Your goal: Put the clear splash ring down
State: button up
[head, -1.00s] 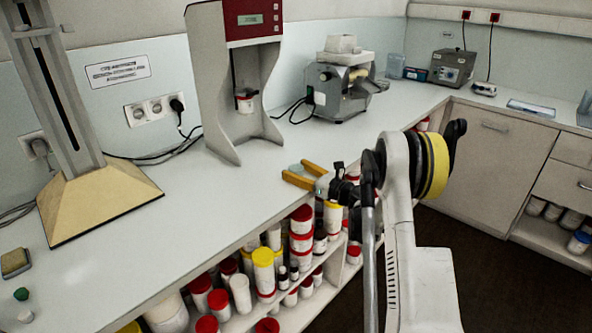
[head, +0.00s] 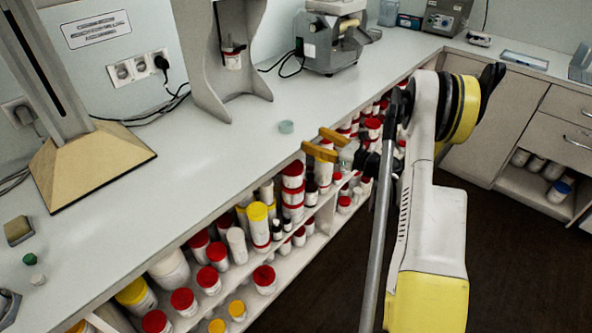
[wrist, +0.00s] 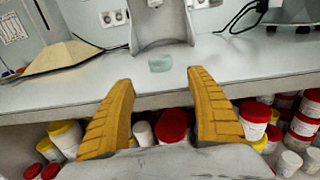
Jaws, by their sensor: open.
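The clear splash ring (head: 286,127) is a small, pale greenish see-through ring on the counter (head: 225,150), near its front edge. In the wrist view the ring (wrist: 160,63) stands on the counter beyond my fingertips, between them and the grey stand. My gripper (head: 325,146) is open and empty. Its two yellow fingers (wrist: 160,75) are spread wide, just in front of the counter edge and apart from the ring.
A grey stand machine (head: 225,60) is behind the ring, with a mill-like machine (head: 330,40) to its right. Jars with red and yellow lids (head: 258,212) fill the shelf below the counter.

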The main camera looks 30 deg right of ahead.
jog(key=a+r+n+g, duration=0.1)
jog(key=a+r+n, duration=0.1)
jog(key=a, duration=0.1)
jog(key=a+r+n+g, duration=0.1)
jog(key=a+r+n, duration=0.1)
jog(key=a, duration=0.2)
jog(key=a+r+n+g, duration=0.1)
jog(key=a+r+n, duration=0.1)
jog(key=a+n, duration=0.1)
jog(key=shift+w+a+r+g, duration=0.15)
jog(key=shift+a+r+g, duration=0.05)
jog(key=shift+a+g, duration=0.25)
jog(key=s+a+r+n+g+h, duration=0.1)
jog(key=s+a+r+n+g, duration=0.25)
jog(key=s+a+n, duration=0.55)
jog(key=s+a+n+g+h, duration=0.1)
jog(key=s+a+n+h, duration=0.1)
jog(key=s+n, duration=0.5)
jog(key=s+a+r+n+g+h, duration=0.1)
jog(key=s+a+n+h, duration=0.2)
jog(key=s+n, duration=0.5)
jog(key=s, duration=0.6)
jog(key=shift+a+h, duration=0.2)
jog(key=shift+h, duration=0.2)
